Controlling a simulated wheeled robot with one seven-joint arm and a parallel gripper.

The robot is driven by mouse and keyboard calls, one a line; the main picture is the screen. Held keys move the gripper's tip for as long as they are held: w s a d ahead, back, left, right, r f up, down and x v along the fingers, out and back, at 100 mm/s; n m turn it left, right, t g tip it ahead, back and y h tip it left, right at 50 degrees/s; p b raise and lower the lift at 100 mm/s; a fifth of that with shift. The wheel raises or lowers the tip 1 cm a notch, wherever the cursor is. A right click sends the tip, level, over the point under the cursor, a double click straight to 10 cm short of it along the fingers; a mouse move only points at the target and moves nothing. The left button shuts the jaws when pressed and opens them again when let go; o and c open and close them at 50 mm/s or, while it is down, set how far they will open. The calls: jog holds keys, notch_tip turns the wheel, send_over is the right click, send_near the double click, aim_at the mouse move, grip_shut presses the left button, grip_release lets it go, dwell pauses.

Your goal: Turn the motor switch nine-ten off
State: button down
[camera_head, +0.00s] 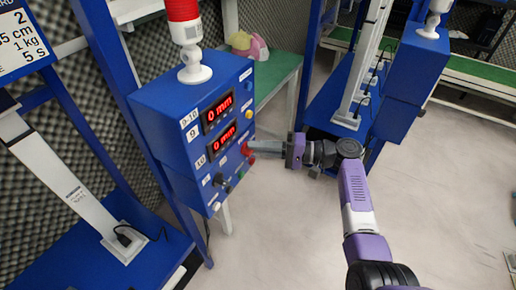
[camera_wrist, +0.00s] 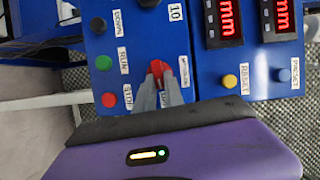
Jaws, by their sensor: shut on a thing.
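The motor switch is a red rotary knob (camera_wrist: 157,70) on the blue control box (camera_head: 172,102), beside a label partly hidden by my fingers. In the wrist view the two grey fingertips (camera_wrist: 159,84) are closed around the knob's lower part. The knob's exact angle is hard to tell because the fingers cover part of it.
Two red displays reading 0 mm (camera_head: 217,111) sit above the switch. Green (camera_wrist: 103,63) and red (camera_wrist: 109,100) push buttons are left of the fingers in the wrist view, and a yellow button (camera_wrist: 230,81) is on the right. The floor (camera_head: 290,220) right of the box is clear.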

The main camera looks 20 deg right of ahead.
jog(key=shift+f+m, duration=0.1)
jog(key=shift+m, duration=0.5)
jog(key=c, duration=1.4)
grip_release()
jog(key=shift+c, duration=0.2)
jog(key=shift+d, duration=0.1)
jog(key=b+v, duration=0.1)
jog(key=v, duration=0.6)
jog(key=shift+s+d, duration=0.2)
jog(key=shift+d, duration=0.1)
jog(key=shift+f, duration=0.1)
